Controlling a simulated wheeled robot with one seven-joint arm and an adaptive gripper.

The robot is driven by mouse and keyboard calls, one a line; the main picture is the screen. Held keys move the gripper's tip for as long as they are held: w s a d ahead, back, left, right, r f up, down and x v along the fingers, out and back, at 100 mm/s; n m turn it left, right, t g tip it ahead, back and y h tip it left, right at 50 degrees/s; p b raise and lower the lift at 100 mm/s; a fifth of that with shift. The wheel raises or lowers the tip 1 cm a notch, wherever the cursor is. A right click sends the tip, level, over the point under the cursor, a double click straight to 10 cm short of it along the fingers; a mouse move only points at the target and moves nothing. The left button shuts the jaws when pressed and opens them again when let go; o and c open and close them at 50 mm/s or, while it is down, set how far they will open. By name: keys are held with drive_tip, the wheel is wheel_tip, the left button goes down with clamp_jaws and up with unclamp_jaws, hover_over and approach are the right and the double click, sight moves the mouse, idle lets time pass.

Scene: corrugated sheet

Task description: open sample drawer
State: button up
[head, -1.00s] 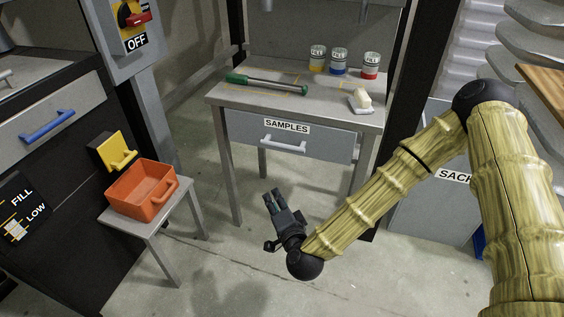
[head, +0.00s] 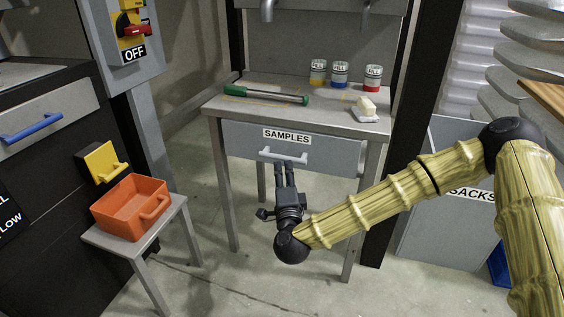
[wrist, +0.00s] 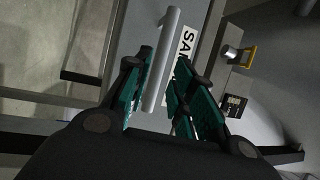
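The sample drawer (head: 333,155) is a grey drawer under the workbench top, labelled SAMPLES (head: 287,136). It looks closed. Its pale bar handle (head: 268,155) runs across the front. My gripper (head: 285,165) is in front of the drawer, just below the handle in the head view, with its fingers pointing at it. In the wrist view the handle (wrist: 165,60) lies between the two teal-padded fingers (wrist: 160,92), which are apart. A gap shows beside the handle, and I cannot tell how deep it sits between the fingers.
On the bench top (head: 232,106) are a green-ended tool (head: 262,94), several FILL jars (head: 340,75) and a pale block on a dish (head: 367,107). An orange bin (head: 125,215) stands on a small stool at left. Floor below the drawer is mostly clear.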

sight(282, 160)
drive_tip(key=shift+b+x, duration=0.7)
drive_tip(key=shift+x, duration=2.4)
clamp_jaws()
